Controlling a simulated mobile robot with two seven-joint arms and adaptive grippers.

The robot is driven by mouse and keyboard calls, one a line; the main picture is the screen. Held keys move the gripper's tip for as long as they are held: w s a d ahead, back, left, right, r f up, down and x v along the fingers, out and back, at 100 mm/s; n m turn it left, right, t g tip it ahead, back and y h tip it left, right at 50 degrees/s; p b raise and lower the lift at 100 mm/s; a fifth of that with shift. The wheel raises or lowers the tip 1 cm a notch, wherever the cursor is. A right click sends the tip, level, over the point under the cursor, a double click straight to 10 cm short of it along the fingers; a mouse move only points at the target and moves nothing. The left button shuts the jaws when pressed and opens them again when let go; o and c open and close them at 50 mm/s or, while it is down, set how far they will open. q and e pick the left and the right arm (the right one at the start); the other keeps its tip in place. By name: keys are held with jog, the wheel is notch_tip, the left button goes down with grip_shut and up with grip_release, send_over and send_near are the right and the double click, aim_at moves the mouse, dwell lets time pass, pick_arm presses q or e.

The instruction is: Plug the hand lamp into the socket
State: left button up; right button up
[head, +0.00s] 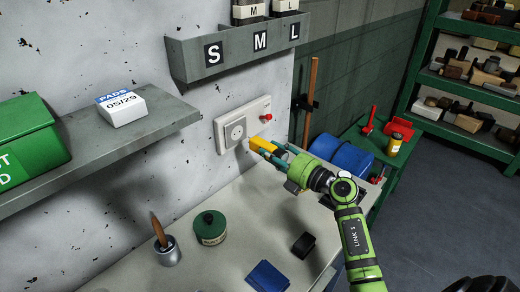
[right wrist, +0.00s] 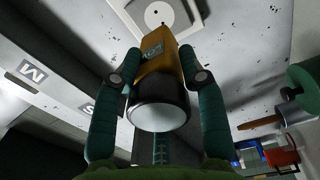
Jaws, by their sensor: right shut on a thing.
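The hand lamp (head: 262,145) is a yellow body. In the right wrist view the lamp (right wrist: 158,68) shows a black ring and a pale round lens at its near end. My right gripper (head: 274,152) is shut on it, with one teal finger on each side of the body. The socket (head: 235,131) is a round outlet on a white wall plate. In the right wrist view the socket (right wrist: 158,13) lies just beyond the lamp's far end. The lamp's far end is close to the socket; I cannot tell whether they touch. My left gripper is not in view.
A red button (head: 268,117) sits on the plate right of the socket. A grey shelf (head: 160,117) juts out at left, and a labelled bin (head: 200,62) hangs above. The bench below holds a green tin (head: 210,228), a metal cup (head: 168,254) and a blue cloth (head: 267,277).

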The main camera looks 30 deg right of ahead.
aim_at(257, 143)
jog(key=shift+d, duration=0.3)
jog(key=shift+d+f, duration=0.15)
jog(key=shift+w, duration=0.1)
jog(key=shift+w+a+b, duration=0.35)
jog(key=shift+w+a, duration=0.15)
jog(key=shift+w, duration=0.15)
jog(key=shift+b+x, duration=0.5)
jog(key=shift+x, duration=0.75)
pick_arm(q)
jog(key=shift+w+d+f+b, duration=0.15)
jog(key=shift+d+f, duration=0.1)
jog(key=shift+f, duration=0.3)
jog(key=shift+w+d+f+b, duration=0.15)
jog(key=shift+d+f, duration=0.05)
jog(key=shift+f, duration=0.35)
pick_arm(e)
jog(key=shift+x, duration=0.9)
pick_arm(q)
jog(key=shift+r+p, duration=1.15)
pick_arm(e)
jog(key=shift+w+a, duration=0.1)
jog(key=shift+w, duration=0.3)
